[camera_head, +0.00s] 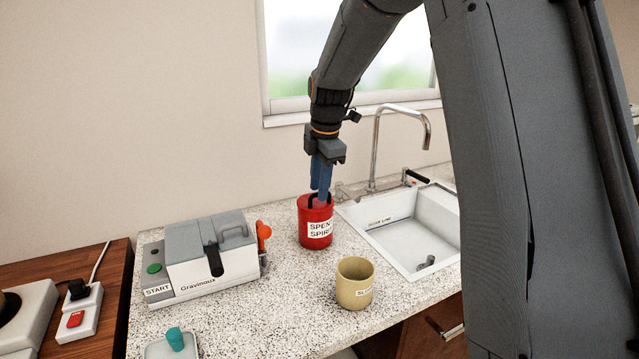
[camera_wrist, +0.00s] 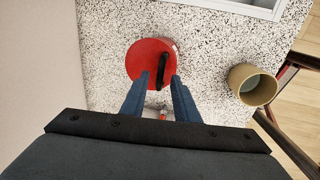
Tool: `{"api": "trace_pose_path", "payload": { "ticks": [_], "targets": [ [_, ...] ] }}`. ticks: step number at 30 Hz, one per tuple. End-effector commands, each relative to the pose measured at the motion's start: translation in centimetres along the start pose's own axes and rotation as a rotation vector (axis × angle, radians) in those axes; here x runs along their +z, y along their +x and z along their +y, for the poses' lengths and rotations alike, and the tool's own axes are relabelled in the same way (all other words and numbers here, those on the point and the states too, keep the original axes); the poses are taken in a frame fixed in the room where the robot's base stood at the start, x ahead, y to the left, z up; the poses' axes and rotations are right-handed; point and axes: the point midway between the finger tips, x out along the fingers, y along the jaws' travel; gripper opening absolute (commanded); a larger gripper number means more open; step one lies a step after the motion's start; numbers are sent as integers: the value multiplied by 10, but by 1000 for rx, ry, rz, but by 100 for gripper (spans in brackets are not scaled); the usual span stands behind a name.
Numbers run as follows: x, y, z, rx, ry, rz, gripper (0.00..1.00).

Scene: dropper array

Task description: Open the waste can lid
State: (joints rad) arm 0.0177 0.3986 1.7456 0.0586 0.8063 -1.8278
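The waste can is the red can (camera_head: 317,230) labelled "SPENT SPIRIT", upright on the speckled counter left of the sink. Its red lid (camera_wrist: 147,58) looks closed and has a black arched handle (camera_wrist: 163,68). My gripper (camera_head: 319,190) points down over the can with its blue fingertips at the handle. In the wrist view my gripper (camera_wrist: 161,77) has its two fingers apart, with the handle at least partly between them. I cannot tell whether either finger touches the handle.
A tan cup (camera_head: 354,284) stands in front of the can to the right. The white sink (camera_head: 420,225) and its tap (camera_head: 375,150) are to the right and behind. A grey machine (camera_head: 210,255) with an orange knob (camera_head: 264,232) stands to the left. The counter between them is clear.

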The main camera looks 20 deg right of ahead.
Motion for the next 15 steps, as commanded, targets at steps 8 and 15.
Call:
{"api": "trace_pose_path", "payload": {
  "ticks": [8,15],
  "targets": [
    [0,3,0,-1,1,0,28],
    [0,3,0,0,1,0,0]
  ]
}}
